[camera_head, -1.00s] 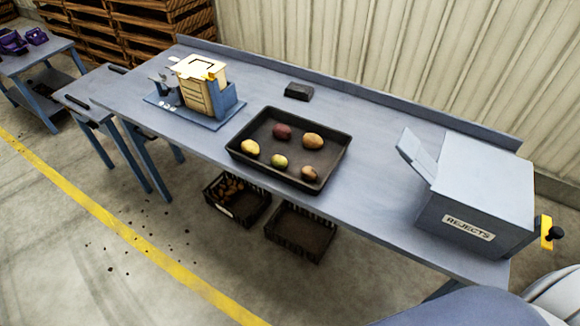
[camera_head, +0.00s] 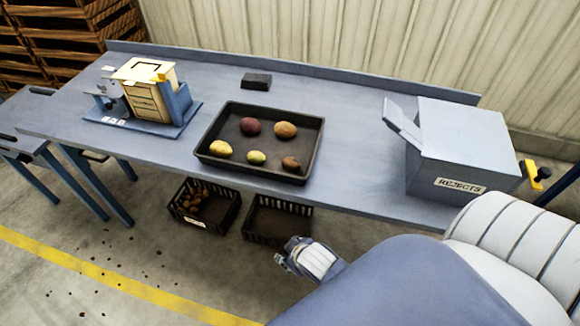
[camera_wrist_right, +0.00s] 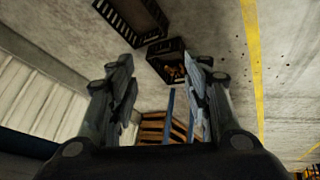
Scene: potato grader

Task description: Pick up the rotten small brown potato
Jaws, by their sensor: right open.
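The small brown potato (camera_head: 291,163) lies in the front right part of the black tray (camera_head: 314,151) on the bench. It looks dark and patchy. The tray also holds a dark red potato (camera_head: 250,126), a tan potato (camera_head: 285,130), a yellow potato (camera_head: 221,148) and a greenish potato (camera_head: 257,157). My right gripper (camera_head: 283,259) is in front of the bench, below and apart from the tray. In the right wrist view its two fingers (camera_wrist_right: 158,92) are spread with nothing between them. My left gripper is not in view.
A grey box marked REJECTS (camera_head: 462,150) with a raised flap stands right of the tray. A small machine (camera_head: 150,90) stands at left, and a black block (camera_head: 256,81) lies behind the tray. Two black crates, one with potatoes (camera_head: 204,206) and one empty-looking (camera_head: 278,220), stand under the bench.

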